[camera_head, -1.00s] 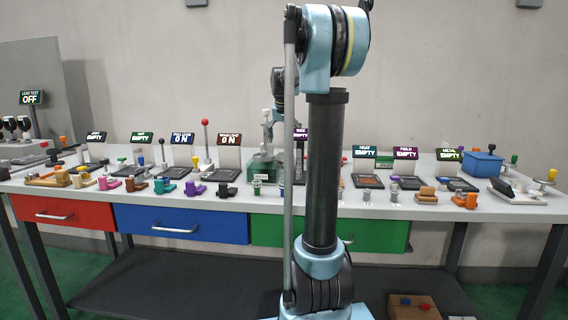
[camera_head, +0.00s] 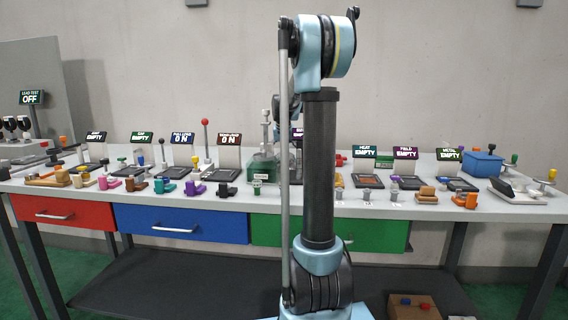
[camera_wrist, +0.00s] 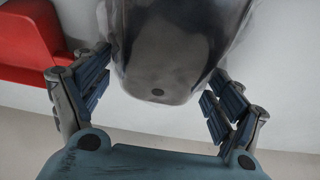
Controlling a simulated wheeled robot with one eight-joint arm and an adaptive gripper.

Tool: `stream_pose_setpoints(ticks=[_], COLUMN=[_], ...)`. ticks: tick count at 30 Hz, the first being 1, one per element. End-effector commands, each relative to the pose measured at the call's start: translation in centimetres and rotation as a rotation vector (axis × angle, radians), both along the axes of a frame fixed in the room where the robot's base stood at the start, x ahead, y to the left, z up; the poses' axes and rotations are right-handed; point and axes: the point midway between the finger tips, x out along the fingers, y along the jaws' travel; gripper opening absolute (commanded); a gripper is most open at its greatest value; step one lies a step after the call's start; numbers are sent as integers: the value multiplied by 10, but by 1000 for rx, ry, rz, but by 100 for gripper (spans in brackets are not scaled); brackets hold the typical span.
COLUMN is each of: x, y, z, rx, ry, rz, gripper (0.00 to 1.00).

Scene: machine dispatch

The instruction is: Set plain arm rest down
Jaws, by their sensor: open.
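My gripper (camera_wrist: 157,78) shows in the wrist view with its two fingers spread wide apart. A large dark, glossy, rounded thing (camera_wrist: 180,50) fills the upper middle of that view, between and beyond the fingers. I cannot tell what it is or whether a finger touches it; no grip on it shows. In the head view my gripper is hidden, and my upright arm stands in front of the middle of the workbench (camera_head: 330,203). No thing in view can be told for certain as the plain arm rest.
Signed stations and many small coloured parts crowd the bench top. A blue bin (camera_head: 482,165) stands at the right and a green-based fixture (camera_head: 262,168) near the middle. A red thing (camera_wrist: 30,45) shows at the wrist view's upper left. A brown box (camera_head: 414,306) lies low at the right.

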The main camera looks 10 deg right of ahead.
Motion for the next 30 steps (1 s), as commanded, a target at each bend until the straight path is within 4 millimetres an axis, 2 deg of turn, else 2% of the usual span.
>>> stream_pose_setpoints(ticks=[4,5,9,12,14,15,23,26,30], x=[0,0,0,0,0,0,0,0,0], y=[0,0,0,0,0,0,0,0,0], z=[0,0,0,0,0,1,4,12,34], rx=[0,0,0,0,0,0,0,0,0], ry=[0,0,0,0,0,0,0,0,0], rz=[0,0,0,0,0,0,0,0,0], gripper=[87,82,50,31,31,27,27,27,27])
